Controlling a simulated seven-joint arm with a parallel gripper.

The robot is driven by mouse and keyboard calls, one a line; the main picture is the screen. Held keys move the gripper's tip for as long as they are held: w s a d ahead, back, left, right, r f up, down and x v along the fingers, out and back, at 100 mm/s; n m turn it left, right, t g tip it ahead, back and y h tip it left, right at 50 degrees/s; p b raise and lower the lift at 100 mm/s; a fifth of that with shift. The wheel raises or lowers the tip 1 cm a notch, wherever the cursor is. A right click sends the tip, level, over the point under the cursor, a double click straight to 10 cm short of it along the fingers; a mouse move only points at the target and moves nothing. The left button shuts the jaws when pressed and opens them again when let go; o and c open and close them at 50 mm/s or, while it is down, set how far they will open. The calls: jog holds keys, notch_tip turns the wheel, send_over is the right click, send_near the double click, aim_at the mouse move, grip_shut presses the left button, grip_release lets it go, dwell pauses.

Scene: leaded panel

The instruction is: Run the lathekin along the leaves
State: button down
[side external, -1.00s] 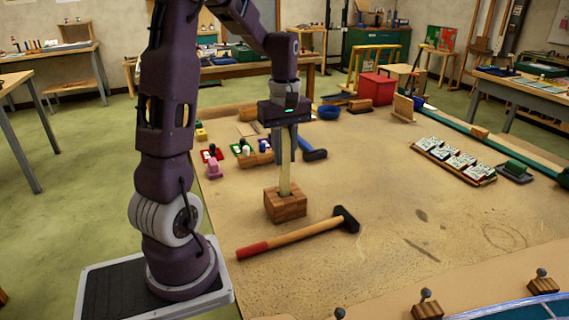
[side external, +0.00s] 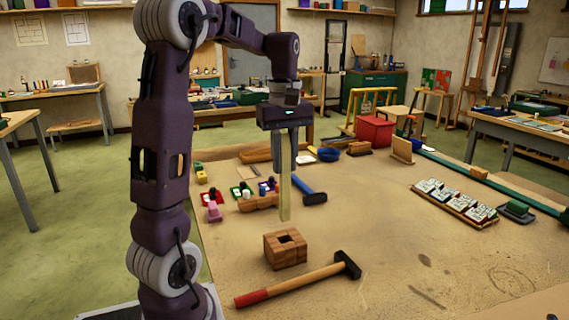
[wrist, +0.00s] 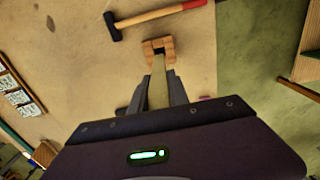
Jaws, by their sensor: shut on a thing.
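My gripper (side external: 284,172) is shut on a flat, pale stick, which I take for the lathekin (side external: 285,203). It hangs upright with its lower end above a wooden block (side external: 285,252) that has a square hole in its top. A gap shows between the stick and the block. In the wrist view the lathekin (wrist: 157,85) points from between the fingers (wrist: 158,92) toward the block (wrist: 168,43). No leaded panel with leaves can be made out in the current views.
A red-handled hammer (side external: 300,282) lies in front of the block, and a blue-handled tool (side external: 309,195) lies behind it. Small coloured pieces (side external: 243,191) stand at the left. A rack of white cards (side external: 455,200) lies right. The table's middle right is clear.

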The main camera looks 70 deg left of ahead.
aim_at(287, 140)
jog(key=r, duration=0.4)
jog(key=shift+w+d+r, duration=0.2)
jog(key=shift+d+r, duration=0.05)
jog(key=shift+d, duration=0.05)
jog(key=w+d+m, duration=0.1)
jog(key=w+d, duration=0.2)
jog(key=d, duration=2.3)
jog(key=s+d+m, duration=0.1)
jog(key=s+d, duration=1.1)
jog(key=d, duration=0.3)
notch_tip(287, 140, down, 14)
jog(key=w+d, duration=0.2)
jog(key=w, duration=0.7)
jog(key=w+d, duration=0.2)
jog(key=w, duration=0.8)
jog(key=shift+w+f, duration=0.15)
jog(key=shift+f, duration=0.3)
